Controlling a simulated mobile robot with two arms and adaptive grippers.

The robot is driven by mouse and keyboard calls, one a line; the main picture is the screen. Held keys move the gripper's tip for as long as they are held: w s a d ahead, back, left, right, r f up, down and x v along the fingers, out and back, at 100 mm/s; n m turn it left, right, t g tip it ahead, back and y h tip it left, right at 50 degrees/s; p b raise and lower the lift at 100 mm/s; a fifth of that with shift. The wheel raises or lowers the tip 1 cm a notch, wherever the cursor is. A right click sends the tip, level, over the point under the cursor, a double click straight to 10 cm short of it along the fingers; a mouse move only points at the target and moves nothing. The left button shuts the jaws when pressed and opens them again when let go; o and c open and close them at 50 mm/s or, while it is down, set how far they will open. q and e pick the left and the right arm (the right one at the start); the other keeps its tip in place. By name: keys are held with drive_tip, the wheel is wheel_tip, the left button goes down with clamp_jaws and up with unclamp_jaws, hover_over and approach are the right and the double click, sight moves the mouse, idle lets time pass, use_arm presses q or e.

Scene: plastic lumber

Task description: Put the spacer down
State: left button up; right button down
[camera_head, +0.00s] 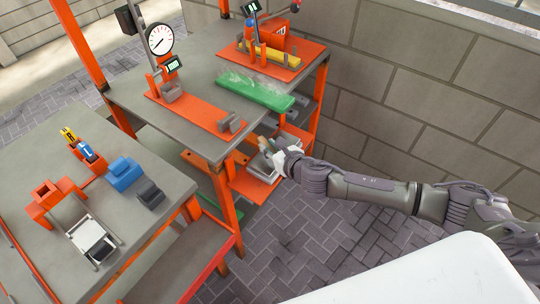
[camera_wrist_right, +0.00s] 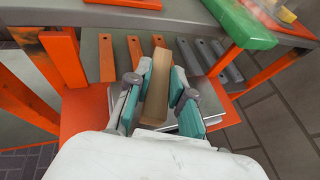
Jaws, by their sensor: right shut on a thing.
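The spacer is a tan, wood-coloured block (camera_wrist_right: 157,88) between the teal fingers of my right gripper (camera_wrist_right: 156,98) in the wrist view. The gripper is shut on it, and the block points away from the wrist. In the head view my right gripper (camera_head: 276,150) is small, beside the orange lower shelf of the bench and over a grey tray (camera_head: 262,172). In the wrist view the orange shelf (camera_wrist_right: 85,108) lies under the gripper. I cannot tell whether the block touches anything beneath it. My left gripper is not in view.
A green plank (camera_head: 255,92) lies on the grey benchtop (camera_head: 205,75) above, its end overhanging near my gripper. Several grey and orange bars (camera_wrist_right: 106,58) lie ahead on the shelf. Orange posts (camera_head: 318,100) frame the bench. A second table (camera_head: 120,210) stands at left.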

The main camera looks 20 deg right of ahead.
sight(270, 162)
drive_tip(key=shift+w+f+b, duration=0.1)
drive_tip(key=shift+f+b, duration=0.3)
drive_tip(key=shift+f, duration=1.65)
drive_tip(key=c, duration=1)
unclamp_jaws()
drive_tip(key=shift+f, duration=0.15)
drive_tip(key=shift+r, duration=0.3)
drive_tip(key=v, duration=1.2)
drive_tip(key=shift+f, duration=0.2)
